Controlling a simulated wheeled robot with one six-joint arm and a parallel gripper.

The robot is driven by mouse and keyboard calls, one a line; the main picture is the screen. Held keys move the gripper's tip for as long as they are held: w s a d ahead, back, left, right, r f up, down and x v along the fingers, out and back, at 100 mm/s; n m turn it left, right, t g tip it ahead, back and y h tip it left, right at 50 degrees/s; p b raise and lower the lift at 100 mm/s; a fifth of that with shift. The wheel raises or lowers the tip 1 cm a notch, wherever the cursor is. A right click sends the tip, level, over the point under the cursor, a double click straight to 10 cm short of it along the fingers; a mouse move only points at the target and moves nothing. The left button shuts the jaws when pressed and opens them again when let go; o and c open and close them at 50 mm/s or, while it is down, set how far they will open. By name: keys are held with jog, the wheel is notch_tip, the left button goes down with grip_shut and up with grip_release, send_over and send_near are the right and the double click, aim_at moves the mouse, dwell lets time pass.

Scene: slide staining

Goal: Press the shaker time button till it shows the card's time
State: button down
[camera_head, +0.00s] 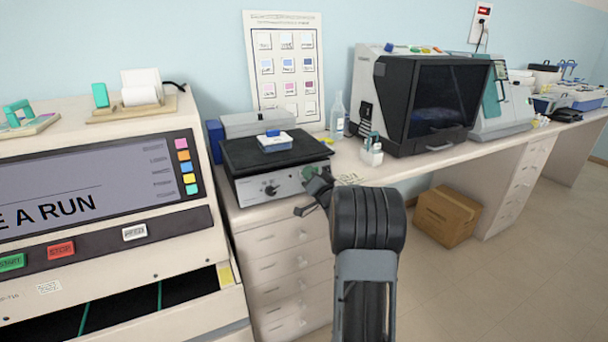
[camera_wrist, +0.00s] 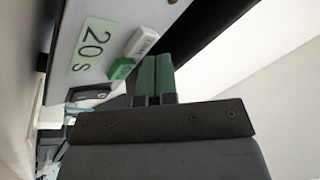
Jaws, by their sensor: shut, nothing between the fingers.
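The shaker (camera_head: 268,188) is a grey box with a black top plate and a dark front knob, on the bench at centre-left. In the wrist view its front face shows a pale green panel (camera_wrist: 95,46) reading "20 s", turned sideways. Beside it are a white button (camera_wrist: 142,41), its lettering too small to read, and a green button (camera_wrist: 122,68). My gripper (camera_wrist: 157,57) is shut and empty, its fingertips close beside these buttons; contact cannot be told. In the head view my gripper (camera_head: 311,190) is at the shaker's right front corner. A small printed card (camera_head: 348,179) lies right of it, unreadable.
A white-blue container (camera_head: 275,141) sits on the shaker's plate. A large stainer (camera_head: 95,240) stands close on the left. A bottle (camera_head: 338,117), a small white holder (camera_head: 371,154) and a dark-fronted machine (camera_head: 430,105) stand to the right. A poster (camera_head: 286,66) hangs behind.

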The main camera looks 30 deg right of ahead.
jog(key=shift+s+r, duration=0.15)
jog(key=shift+s, duration=0.2)
jog(key=shift+s+a+r, duration=0.1)
jog(key=shift+s+r, duration=0.2)
jog(key=shift+s, duration=0.45)
jog(key=shift+s+a+r, duration=0.15)
jog(key=shift+s+r, duration=0.2)
jog(key=shift+s, duration=0.45)
jog(key=shift+s+a+r, duration=0.1)
jog(key=shift+s+r, duration=0.2)
jog(key=shift+s, duration=0.45)
